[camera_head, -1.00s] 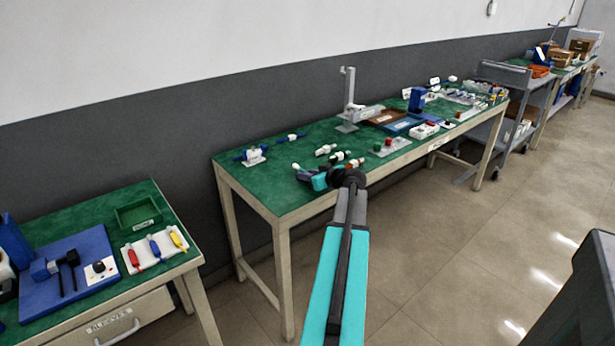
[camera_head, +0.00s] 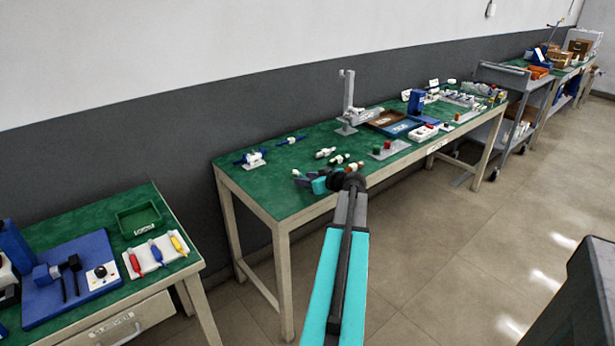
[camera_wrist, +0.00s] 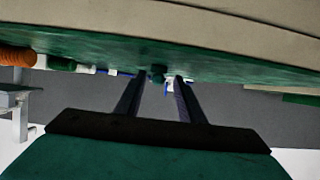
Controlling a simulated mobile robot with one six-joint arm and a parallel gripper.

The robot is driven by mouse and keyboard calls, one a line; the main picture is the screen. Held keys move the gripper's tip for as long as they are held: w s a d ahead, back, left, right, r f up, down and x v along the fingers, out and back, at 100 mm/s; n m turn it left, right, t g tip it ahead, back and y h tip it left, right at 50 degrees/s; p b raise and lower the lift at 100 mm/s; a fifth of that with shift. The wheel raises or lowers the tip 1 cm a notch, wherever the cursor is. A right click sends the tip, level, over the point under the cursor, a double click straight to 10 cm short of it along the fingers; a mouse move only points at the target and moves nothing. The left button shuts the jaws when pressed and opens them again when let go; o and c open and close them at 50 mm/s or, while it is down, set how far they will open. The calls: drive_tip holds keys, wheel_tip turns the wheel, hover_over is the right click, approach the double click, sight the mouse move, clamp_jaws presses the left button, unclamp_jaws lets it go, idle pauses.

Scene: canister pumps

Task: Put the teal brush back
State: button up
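I cannot make out a teal brush for certain in either view. My gripper (camera_head: 300,180) is above the front edge of the middle green-topped table (camera_head: 262,192), beside several small white and coloured parts. In the wrist view the two dark fingers of my gripper (camera_wrist: 159,80) stand apart with no clear object held between them. A small dark green thing (camera_wrist: 158,74) shows between the fingertips, seemingly beyond them on the table. A white tray (camera_head: 143,247) on the left table holds red, blue and yellow handled tools.
The left table also holds a green bin (camera_head: 138,219) and a blue fixture (camera_head: 60,290). Farther right on the middle table are a grey stand (camera_head: 348,100), a brown tray (camera_head: 383,121) and a blue tray (camera_head: 402,127). A grey cart (camera_head: 515,90) stands beyond.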

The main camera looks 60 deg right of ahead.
drive_tip(key=v, duration=1.1)
drive_tip(key=shift+s+r+b, duration=0.25)
drive_tip(key=shift+s+b, duration=0.05)
drive_tip(key=shift+b, duration=0.15)
drive_tip(key=shift+d, duration=0.1)
